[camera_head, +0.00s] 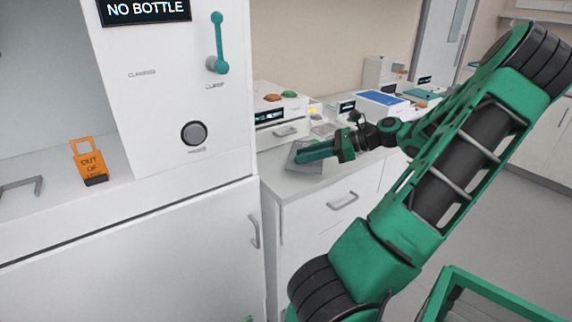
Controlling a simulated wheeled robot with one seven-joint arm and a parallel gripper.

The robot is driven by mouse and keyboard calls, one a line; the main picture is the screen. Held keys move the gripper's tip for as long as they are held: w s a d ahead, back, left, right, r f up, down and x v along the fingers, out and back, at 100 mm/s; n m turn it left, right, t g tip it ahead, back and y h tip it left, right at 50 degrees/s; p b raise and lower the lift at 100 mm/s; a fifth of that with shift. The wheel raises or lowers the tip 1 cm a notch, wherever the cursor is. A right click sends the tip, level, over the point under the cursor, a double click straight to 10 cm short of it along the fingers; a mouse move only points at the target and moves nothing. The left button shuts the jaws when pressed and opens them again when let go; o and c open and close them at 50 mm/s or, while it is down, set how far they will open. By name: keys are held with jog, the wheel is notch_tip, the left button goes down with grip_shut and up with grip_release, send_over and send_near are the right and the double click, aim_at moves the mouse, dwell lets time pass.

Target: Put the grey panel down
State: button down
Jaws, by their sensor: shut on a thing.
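My gripper (318,151) reaches in from the right over the white counter, near its left end. Its green fingers are shut on the grey panel (305,167), a flat grey piece that shows below and left of the fingers. The fingers and wrist hide part of the panel. The panel is low at the counter top (290,184); I cannot tell whether it touches the surface.
A tall white cabinet with a teal lever (218,45) stands close on the left. Behind the gripper are a white device with coloured buttons (273,97) and a blue-topped box (382,99). A green-framed thing (490,288) is at lower right.

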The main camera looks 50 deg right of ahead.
aim_at(290, 160)
jog(key=w+a, duration=0.1)
jog(key=w, duration=0.1)
jog(key=w+a, duration=0.1)
jog(key=shift+w+a, duration=0.2)
jog(key=shift+w, duration=0.15)
jog(key=shift+w+a+f, duration=0.1)
jog(key=shift+w+f, duration=0.05)
jog(key=shift+f, duration=0.75)
jog(key=shift+w+f, duration=0.15)
jog(key=shift+f, duration=0.7)
jog(key=c, duration=1.5)
grip_release()
jog(key=shift+o, duration=0.2)
jog(key=v, duration=1.2)
